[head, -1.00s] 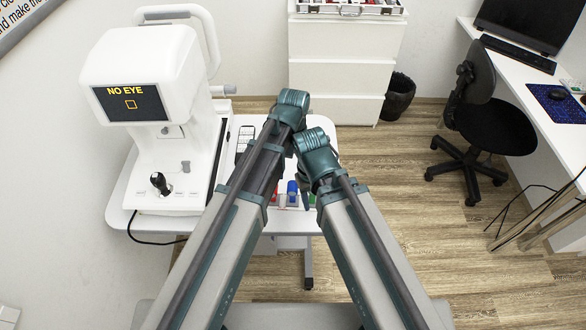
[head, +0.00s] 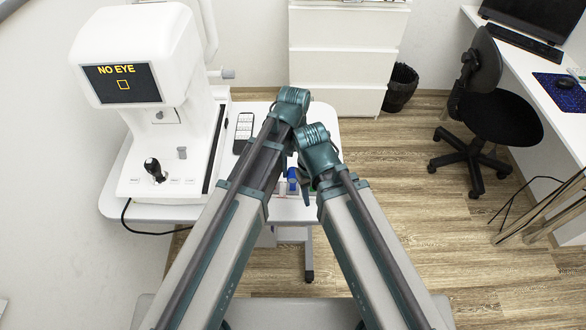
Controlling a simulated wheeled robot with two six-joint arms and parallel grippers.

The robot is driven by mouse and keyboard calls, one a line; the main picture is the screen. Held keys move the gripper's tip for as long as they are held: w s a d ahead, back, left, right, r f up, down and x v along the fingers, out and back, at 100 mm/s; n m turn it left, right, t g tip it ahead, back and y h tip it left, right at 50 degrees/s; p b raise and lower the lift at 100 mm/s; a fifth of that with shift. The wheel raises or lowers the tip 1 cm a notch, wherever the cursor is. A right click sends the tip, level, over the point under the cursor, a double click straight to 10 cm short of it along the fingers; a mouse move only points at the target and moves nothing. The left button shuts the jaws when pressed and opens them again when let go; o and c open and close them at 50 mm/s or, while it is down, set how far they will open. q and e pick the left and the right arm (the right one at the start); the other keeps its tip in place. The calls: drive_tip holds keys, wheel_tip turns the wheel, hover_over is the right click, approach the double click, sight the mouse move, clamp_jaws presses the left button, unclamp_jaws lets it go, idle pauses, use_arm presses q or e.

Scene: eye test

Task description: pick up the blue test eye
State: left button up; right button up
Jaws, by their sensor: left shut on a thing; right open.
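The blue test eye (head: 292,176) shows in the gap between my two arms, low over the white table, with a pale part below it. My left gripper (head: 290,104) is the higher one; its wrist shows, but its fingers are mostly hidden behind my own arm. It is shut, apparently on the blue test eye, though the contact is hidden. My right gripper (head: 306,186) is open, just right of the blue eye and partly hidden by its arm. Slivers of red and green things show on either side of the blue one.
A white eye-measuring machine (head: 148,75) stands at the table's left, its screen reading "NO EYE". A phone-like card (head: 243,133) lies beside it. The white table (head: 180,214) has a cable at its front. A drawer cabinet (head: 342,65), bin (head: 400,88) and black chair (head: 492,115) stand beyond.

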use_arm(q)
drive_tip(key=shift+r, duration=0.2)
drive_tip(key=shift+r+p, duration=1.9)
drive_tip(key=shift+p, duration=0.15)
